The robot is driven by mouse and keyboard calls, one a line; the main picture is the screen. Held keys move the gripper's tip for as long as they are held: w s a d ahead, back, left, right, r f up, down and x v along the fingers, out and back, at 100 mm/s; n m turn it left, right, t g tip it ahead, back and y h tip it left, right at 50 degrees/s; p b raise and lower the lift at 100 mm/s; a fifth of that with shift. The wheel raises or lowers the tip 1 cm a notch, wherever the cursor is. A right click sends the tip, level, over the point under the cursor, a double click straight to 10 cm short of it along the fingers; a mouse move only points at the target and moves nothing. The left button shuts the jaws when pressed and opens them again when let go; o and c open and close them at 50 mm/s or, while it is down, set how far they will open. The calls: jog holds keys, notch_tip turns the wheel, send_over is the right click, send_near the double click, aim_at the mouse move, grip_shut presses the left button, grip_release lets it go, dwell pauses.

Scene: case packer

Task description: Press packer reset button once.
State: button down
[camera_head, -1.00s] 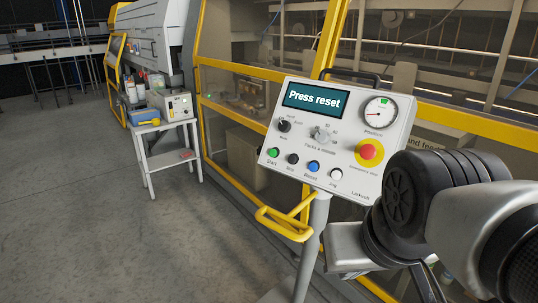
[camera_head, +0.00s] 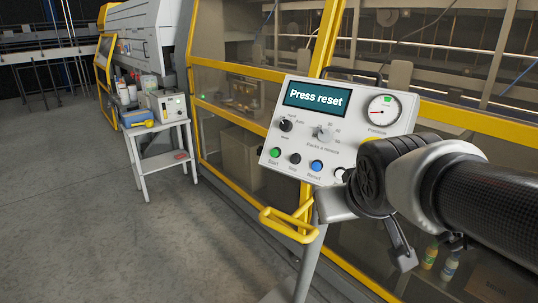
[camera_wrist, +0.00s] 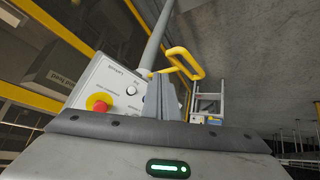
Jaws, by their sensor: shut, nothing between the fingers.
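The control panel (camera_head: 340,130) stands on a post, and its screen (camera_head: 316,97) reads "Press reset". The blue reset button (camera_head: 316,166) is in its lower row, between a black button (camera_head: 295,159) and a white button (camera_head: 339,173). My gripper shows in the wrist view (camera_wrist: 168,98), with its fingers shut and empty in front of the panel. In the head view my wrist is at the panel's lower right, covering much of the emergency stop. The fingers hide part of the button row in the wrist view, and I cannot tell any contact.
A yellow handle (camera_head: 287,224) sticks out below the panel. The red emergency stop (camera_wrist: 98,103) shows close by in the wrist view. The yellow-framed machine (camera_head: 250,70) stands behind. A small side table (camera_head: 160,165) stands left. The floor at left is clear.

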aim_at(316, 166)
jog(key=w+a+n+t+y, duration=0.1)
jog(key=w+a+n+t, duration=0.1)
jog(key=w, duration=0.7)
jog(key=w+a+n+t+y+b, duration=0.1)
jog(key=w+a+n+t+y, duration=0.1)
jog(key=w, duration=0.7)
jog(key=shift+w+a+r+n+t, duration=0.2)
jog(key=shift+w+a+n+t, duration=0.2)
jog(key=shift+n+t, duration=0.3)
jog(key=shift+d, duration=0.1)
jog(key=w+d+f, duration=0.4)
jog(key=w, duration=0.1)
jog(key=shift+w+d+f, duration=0.2)
jog(key=shift+w+d, duration=0.2)
jog(key=shift+f, duration=0.1)
jog(key=shift+w+d+f, duration=0.15)
jog(key=shift+w+d, duration=0.05)
jog(key=shift+w, duration=0.1)
